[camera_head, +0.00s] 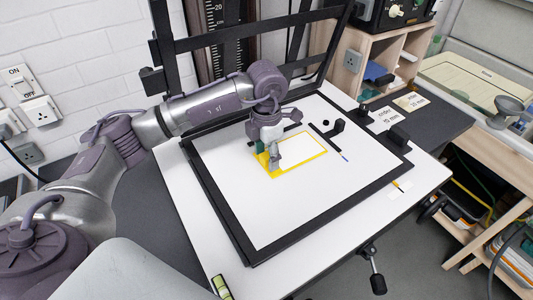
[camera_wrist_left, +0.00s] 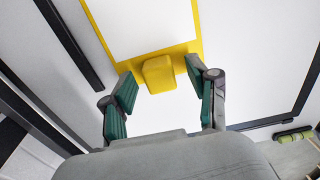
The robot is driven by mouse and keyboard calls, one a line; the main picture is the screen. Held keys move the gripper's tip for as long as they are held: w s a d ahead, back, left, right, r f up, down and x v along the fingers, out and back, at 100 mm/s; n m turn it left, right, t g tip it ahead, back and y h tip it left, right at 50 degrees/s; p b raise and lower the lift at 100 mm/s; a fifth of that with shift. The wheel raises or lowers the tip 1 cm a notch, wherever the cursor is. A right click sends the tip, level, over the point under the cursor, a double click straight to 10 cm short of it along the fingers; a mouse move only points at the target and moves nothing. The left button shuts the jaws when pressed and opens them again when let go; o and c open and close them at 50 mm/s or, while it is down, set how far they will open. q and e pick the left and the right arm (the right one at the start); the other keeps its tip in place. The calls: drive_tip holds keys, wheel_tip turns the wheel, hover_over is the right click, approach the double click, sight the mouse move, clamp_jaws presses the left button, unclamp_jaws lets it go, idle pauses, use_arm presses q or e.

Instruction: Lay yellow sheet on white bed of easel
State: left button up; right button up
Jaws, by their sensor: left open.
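The yellow sheet (camera_head: 303,166), a yellow border around a white middle, lies on the white bed (camera_head: 255,215) of the easel. In the left wrist view the sheet (camera_wrist_left: 199,22) has a raised yellow block (camera_wrist_left: 158,73) at its near edge. My left gripper (camera_head: 268,163) is over the sheet's left end. In the left wrist view its two green-padded fingers (camera_wrist_left: 160,71) are apart, one on each side of the block, with gaps showing. The gripper hides part of the sheet's left end in the head view. My right gripper is not in view.
A black frame (camera_head: 223,208) borders the bed, with a black L-shaped stop (camera_head: 328,132) near the sheet's far end. A green spirit level (camera_head: 222,287) lies at the front edge. Two labelled cards (camera_head: 387,118) lie at the right. The bed's front is clear.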

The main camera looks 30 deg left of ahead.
use_arm(q)
drive_tip(key=shift+r, duration=0.2)
drive_tip(key=shift+r+p, duration=0.8)
drive_tip(key=shift+r, duration=0.55)
drive_tip(key=shift+r+p, duration=1.4)
drive_tip(key=shift+r, duration=1.1)
drive_tip(key=shift+r, duration=0.1)
wheel_tip(320, 180, up, 12)
